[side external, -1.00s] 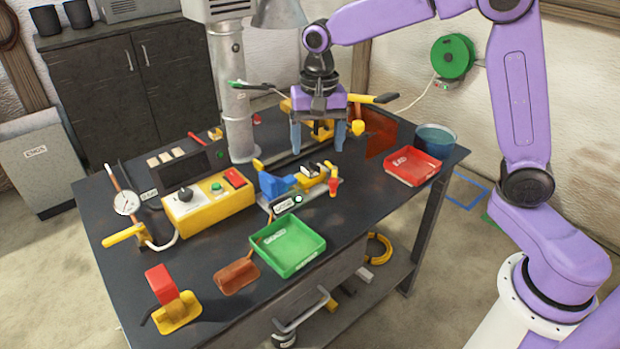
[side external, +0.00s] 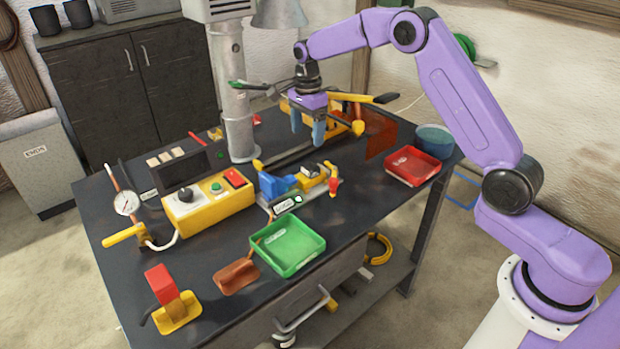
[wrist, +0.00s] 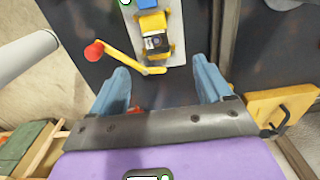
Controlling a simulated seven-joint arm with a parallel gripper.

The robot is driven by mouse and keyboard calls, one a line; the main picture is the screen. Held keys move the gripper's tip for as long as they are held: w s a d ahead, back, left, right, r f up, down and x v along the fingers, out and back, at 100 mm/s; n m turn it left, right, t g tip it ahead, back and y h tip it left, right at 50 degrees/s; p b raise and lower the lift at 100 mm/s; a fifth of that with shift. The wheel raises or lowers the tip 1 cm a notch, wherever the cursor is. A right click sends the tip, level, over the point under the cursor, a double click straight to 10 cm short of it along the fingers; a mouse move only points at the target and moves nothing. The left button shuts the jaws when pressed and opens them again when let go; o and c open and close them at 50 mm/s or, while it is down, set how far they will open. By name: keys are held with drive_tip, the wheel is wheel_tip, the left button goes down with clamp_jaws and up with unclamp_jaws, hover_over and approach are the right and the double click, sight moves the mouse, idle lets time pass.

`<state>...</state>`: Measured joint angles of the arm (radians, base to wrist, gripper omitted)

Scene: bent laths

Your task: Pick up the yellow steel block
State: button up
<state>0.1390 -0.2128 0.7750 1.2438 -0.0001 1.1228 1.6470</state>
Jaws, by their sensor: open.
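A fixture (side external: 300,182) with a blue part, yellow parts and a red-knobbed lever sits mid-table. A yellow block-like part (side external: 311,172) with a dark and silvery top sits in it, probably the yellow steel block. The wrist view shows this part (wrist: 152,24) near the top edge, ahead of my fingers. I cannot tell where block and fixture divide. My gripper (side external: 307,138) points down, open and empty, above the table behind the fixture in the side view.
A grey column (side external: 232,100) rises left of my gripper. A yellow control box (side external: 208,205) stands left of the fixture. A green tray (side external: 288,246) lies in front, a red tray (side external: 412,166) to the right beside a teal-topped round container (side external: 435,140). A yellow-handled tool stands behind my gripper.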

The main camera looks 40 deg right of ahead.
hover_over(310, 168)
drive_tip(key=a, duration=0.1)
drive_tip(key=f, duration=0.5)
drive_tip(key=s+f, duration=0.1)
drive_tip(key=f, duration=0.2)
drive_tip(key=shift+a, duration=0.2)
drive_tip(key=f, duration=0.4)
drive_tip(key=shift+s+f, duration=0.1)
drive_tip(key=shift+s, duration=0.25)
drive_tip(key=shift+f, duration=0.5)
drive_tip(key=c, duration=1.3)
